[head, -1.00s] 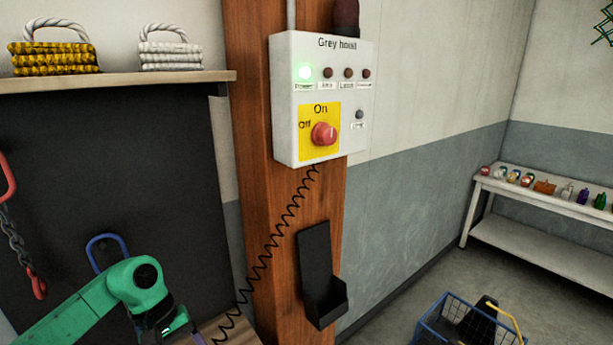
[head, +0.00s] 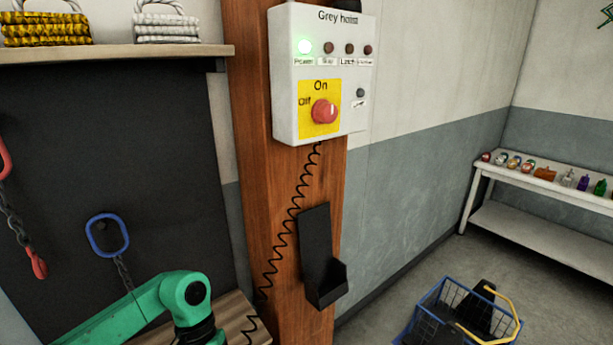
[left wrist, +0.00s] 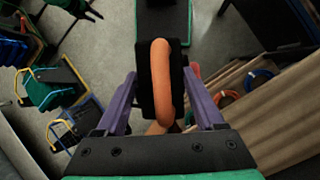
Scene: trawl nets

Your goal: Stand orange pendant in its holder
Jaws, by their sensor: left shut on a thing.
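The black holder (head: 322,258), a backplate with an open-topped pocket, is fixed to the wooden post below the hoist box. In the left wrist view, my left gripper (left wrist: 160,88), with purple fingers, is shut on the pendant, a dark body with an orange loop (left wrist: 161,72) along it. The pendant's lower end is hidden by the gripper base. In the head view only my green left arm shows at the bottom, left of and below the holder; its gripper and the pendant are out of frame. A black coiled cord (head: 284,243) runs down from the box. My right gripper is not in view.
The grey hoist box (head: 322,75) has a red knob and a lit green lamp. A wooden bench top (head: 235,308) lies below the holder to the left. A blue hook ring (head: 107,235) hangs on the dark board. A blue basket (head: 500,325) stands on the floor at right.

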